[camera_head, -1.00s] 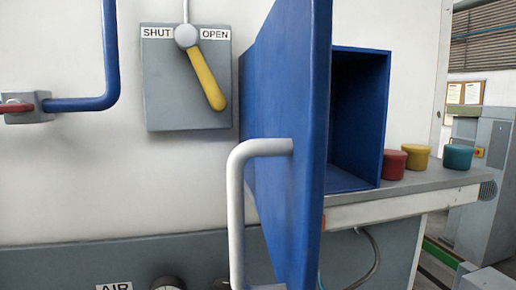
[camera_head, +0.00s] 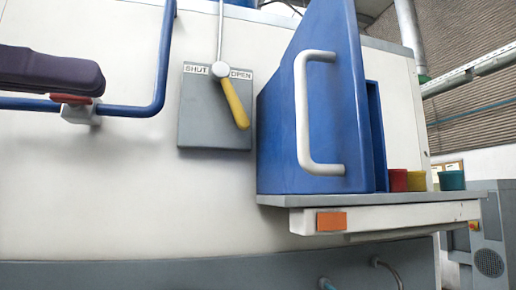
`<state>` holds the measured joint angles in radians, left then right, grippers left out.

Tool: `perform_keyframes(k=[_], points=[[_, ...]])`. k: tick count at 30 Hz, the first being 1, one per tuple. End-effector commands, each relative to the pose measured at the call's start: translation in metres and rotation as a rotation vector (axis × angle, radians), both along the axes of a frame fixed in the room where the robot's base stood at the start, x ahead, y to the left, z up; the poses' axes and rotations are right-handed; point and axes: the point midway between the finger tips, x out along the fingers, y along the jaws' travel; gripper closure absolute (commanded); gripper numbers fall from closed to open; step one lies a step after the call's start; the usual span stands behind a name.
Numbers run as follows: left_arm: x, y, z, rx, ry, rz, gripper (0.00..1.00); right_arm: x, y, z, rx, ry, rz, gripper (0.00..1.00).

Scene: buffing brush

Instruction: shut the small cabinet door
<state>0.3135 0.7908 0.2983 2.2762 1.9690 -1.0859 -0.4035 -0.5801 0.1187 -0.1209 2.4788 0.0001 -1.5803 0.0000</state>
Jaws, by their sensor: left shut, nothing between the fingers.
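The small cabinet is a blue box on a grey shelf; its blue door (camera_head: 335,110) stands open, swung out toward me. The door's white bar handle (camera_head: 302,105) faces me. Behind the door only a narrow strip of the cabinet (camera_head: 376,130) shows at right; its inside is mostly hidden. My left gripper (camera_head: 97,76) comes in from the left edge as a dark purplish shape. It is shut and empty, well left of the door and not touching it. My right gripper is out of view.
A blue pipe (camera_head: 160,60) with a red-handled valve (camera_head: 70,99) runs along the wall by my left gripper. A SHUT/OPEN lever (camera_head: 234,103) sits between pipe and door. Red (camera_head: 398,180), yellow (camera_head: 416,181) and teal (camera_head: 452,180) pots stand on the shelf (camera_head: 420,203) at right.

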Motion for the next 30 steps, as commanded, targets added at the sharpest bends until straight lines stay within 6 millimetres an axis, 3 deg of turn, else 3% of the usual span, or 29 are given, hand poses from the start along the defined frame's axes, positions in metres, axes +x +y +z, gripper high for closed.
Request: perform_keyframes(k=[9, 18, 24, 30], points=[[0.019, -0.050, 0.011, -0.005, 0.005, -0.007, 1.00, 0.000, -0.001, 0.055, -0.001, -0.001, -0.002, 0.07], [0.043, -0.104, 0.007, -0.004, 0.008, -0.003, 1.00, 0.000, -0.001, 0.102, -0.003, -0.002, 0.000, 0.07], [0.050, -0.122, 0.002, -0.001, 0.005, -0.003, 1.00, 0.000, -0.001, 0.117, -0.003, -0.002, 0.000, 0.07], [0.052, -0.127, -0.002, 0.002, 0.004, -0.002, 1.00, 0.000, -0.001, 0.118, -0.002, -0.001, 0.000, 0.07]])
